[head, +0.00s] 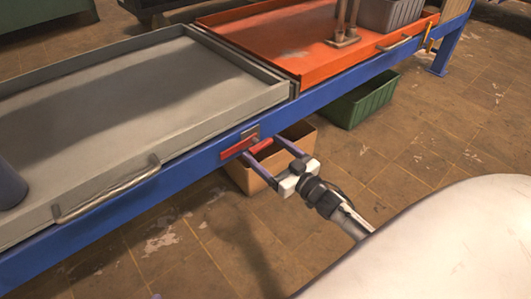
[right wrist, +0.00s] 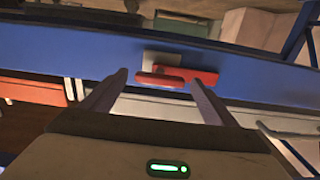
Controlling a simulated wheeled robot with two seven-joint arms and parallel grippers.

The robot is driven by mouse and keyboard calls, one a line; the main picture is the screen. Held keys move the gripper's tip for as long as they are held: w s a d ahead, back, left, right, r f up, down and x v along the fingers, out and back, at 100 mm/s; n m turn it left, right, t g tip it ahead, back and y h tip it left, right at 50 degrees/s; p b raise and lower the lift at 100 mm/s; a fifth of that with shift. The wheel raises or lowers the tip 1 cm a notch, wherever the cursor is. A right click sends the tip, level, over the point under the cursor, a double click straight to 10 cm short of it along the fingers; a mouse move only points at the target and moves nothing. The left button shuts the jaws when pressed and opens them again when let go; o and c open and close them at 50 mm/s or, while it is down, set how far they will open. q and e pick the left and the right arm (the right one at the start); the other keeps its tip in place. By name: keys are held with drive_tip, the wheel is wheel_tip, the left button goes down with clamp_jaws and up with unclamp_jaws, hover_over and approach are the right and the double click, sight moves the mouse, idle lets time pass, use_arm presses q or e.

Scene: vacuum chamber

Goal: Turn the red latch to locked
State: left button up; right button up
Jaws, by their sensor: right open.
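The red latch (head: 238,148) is on the blue side rail of the table, next to a small grey plate (head: 250,131). It also shows in the right wrist view (right wrist: 200,76), with a red handle piece in front of a red bar. My right gripper (head: 260,146) is open, and its two fingers reach towards the rail on either side of the latch handle. In the right wrist view, the fingertips (right wrist: 159,80) stand to the left and right of the handle, with nothing gripped. I cannot tell whether they touch it. My left gripper is not in view.
The blue rail (head: 330,80) carries a grey tray (head: 110,95) and an orange tray (head: 290,45). A cardboard box (head: 245,178) and green crate (head: 350,110) are on the floor below.

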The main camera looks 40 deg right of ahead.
drive_tip(key=shift+w, duration=0.35)
